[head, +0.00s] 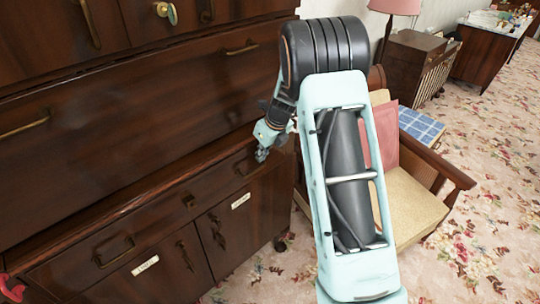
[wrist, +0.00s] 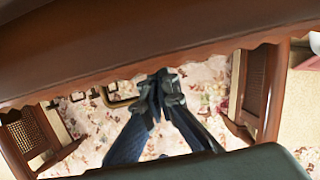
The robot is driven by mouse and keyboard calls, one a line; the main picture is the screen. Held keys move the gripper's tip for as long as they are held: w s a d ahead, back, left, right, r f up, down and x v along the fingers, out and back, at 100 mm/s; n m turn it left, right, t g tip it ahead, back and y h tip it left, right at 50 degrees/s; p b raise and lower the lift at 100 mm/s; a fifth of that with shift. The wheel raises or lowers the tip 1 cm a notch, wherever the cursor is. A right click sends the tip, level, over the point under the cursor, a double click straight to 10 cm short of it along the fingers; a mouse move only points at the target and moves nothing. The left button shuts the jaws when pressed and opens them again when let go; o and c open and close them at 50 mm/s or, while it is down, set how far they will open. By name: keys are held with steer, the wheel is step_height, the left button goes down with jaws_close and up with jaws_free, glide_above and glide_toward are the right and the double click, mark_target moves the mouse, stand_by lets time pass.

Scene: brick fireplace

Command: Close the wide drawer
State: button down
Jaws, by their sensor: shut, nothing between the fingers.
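The wide drawer (head: 160,222) is a dark brown wood front low on the cabinet in the head view. It spans above two small doors and has a brass pull at left and a keyhole near its middle. Its right end is partly hidden behind my gripper (head: 262,152). I cannot tell how far it stands out. My gripper is beside the front's right end, pointing down; contact is unclear. In the wrist view my gripper (wrist: 165,88) is shut and empty, near a dark wood edge (wrist: 150,50) across the top.
A larger wood panel (head: 120,110) with two brass pulls is above. Small doors (head: 150,275) with white labels are below. A cushioned armchair (head: 415,205) stands close at right of the cabinet. Floral carpet (head: 490,230) is open farther right.

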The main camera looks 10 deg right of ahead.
steer(key=shift+w+a, duration=0.35)
steer(key=shift+w, duration=0.15)
steer(key=shift+w+a+r, duration=0.1)
steer(key=shift+w, duration=0.05)
steer(key=shift+r, duration=0.1)
